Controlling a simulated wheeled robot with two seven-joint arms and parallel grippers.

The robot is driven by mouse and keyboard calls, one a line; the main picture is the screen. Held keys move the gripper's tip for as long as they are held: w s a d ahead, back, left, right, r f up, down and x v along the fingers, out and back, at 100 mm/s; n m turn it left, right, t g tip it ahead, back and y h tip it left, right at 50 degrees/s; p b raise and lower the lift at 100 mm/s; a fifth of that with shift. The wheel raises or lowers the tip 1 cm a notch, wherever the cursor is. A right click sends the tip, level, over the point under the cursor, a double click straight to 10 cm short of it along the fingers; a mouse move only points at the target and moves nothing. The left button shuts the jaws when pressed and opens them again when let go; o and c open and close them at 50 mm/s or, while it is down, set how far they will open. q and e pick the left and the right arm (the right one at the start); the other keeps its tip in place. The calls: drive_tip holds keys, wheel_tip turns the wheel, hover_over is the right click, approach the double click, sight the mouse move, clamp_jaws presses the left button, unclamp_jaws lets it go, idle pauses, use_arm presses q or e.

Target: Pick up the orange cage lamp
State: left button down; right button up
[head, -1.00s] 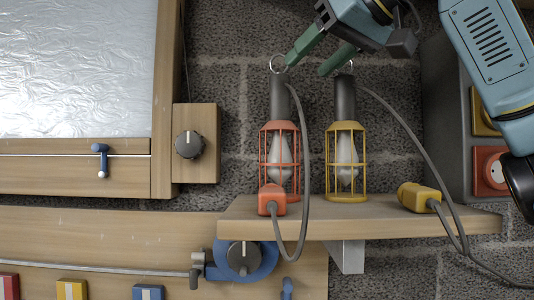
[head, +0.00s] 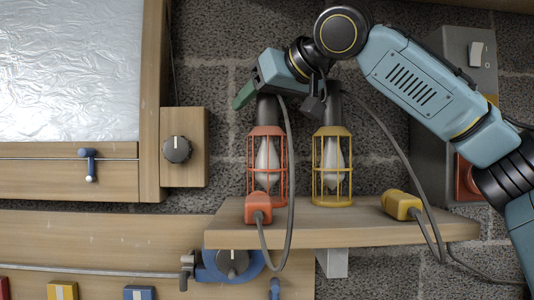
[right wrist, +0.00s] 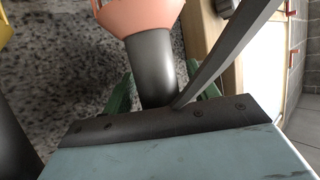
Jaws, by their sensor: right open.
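The orange cage lamp (head: 267,131) stands upright on a wooden shelf (head: 345,228), its dark handle (head: 267,110) pointing up. My right gripper (head: 256,90) is at the top of this handle, with one green finger showing on its left. The gripper body hides the lamp's top ring. In the right wrist view the open green fingers (right wrist: 165,95) are on either side of the dark handle (right wrist: 152,65), below the orange cage end (right wrist: 140,16). A grey cable crosses beside the right finger. I cannot tell whether the fingers touch the handle. My left gripper is out of view.
A yellow cage lamp (head: 331,131) stands close to the right, under my right wrist. An orange plug (head: 258,203) and a yellow plug (head: 402,205) lie on the shelf with looping grey cables. A wooden block with a dark knob (head: 177,149) is at the left.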

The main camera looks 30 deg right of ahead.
clamp_jaws()
idle(0.3)
drive_tip(key=shift+r, duration=0.15)
